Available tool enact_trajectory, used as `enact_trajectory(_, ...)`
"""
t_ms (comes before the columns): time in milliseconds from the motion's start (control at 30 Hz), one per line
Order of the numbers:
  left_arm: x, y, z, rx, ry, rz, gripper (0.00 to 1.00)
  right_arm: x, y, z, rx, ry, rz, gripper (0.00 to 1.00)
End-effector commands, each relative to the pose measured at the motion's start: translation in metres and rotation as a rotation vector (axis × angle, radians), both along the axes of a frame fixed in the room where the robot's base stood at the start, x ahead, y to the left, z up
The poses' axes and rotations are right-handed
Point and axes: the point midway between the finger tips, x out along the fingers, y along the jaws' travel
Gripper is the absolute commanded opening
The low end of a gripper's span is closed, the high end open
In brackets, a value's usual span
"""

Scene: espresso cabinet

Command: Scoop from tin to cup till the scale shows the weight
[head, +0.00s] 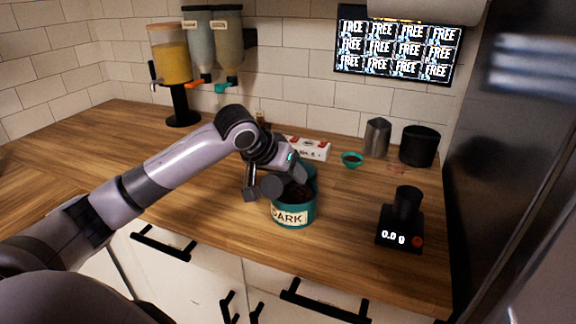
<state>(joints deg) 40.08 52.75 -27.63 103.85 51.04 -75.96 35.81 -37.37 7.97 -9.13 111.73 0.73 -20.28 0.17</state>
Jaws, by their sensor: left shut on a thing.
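A teal tin (308,212) labelled DARK stands on the wooden counter, with dark contents showing inside. My left gripper (268,186) is over the left side of the tin's mouth. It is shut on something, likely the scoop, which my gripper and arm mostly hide. A black cup (408,203) stands upright on the black scale (392,238) to the right. The scale's display reads 0.0 g. My right gripper is not in view.
Behind the tin are a white box (309,148), a small teal funnel-like ring (352,159), a metal pitcher (377,138) and a black canister (419,146). Dispensers (172,62) stand at the back left. The counter between tin and scale is clear.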

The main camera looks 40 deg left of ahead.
Motion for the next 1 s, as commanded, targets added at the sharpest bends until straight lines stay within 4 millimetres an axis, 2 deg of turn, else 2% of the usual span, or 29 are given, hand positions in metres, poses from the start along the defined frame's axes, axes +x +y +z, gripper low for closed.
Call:
enact_trajectory(400,0.008,0.001,-0.028,-0.043,0.154,-0.001,0.1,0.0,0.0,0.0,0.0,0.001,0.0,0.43)
enact_trajectory(700,0.014,0.003,-0.047,-0.041,0.151,-0.001,0.1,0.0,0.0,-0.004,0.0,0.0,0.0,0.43)
enact_trajectory(1000,0.016,0.004,-0.053,-0.039,0.15,-0.002,0.1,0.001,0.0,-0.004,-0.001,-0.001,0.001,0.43)
